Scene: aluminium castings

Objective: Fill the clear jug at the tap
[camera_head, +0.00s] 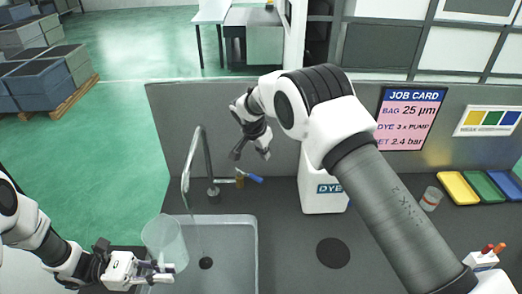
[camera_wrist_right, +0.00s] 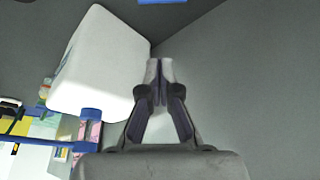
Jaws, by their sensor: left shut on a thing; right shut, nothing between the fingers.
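The clear jug (camera_head: 160,236) is at the left edge of the sink, beside the tap's spout. My left gripper (camera_head: 163,272) is shut on the jug near its lower part. The grey tap (camera_head: 207,155) arches over the sink, and its blue lever (camera_head: 253,178) points right. The jug's fill level is unclear.
The sink (camera_head: 251,232) is set in the dark counter. A white dye container (camera_head: 318,195) stands right of the tap, under my right arm. A grey panel (camera_head: 170,112) rises behind. Yellow, green and blue trays (camera_head: 486,186) lie at the far right.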

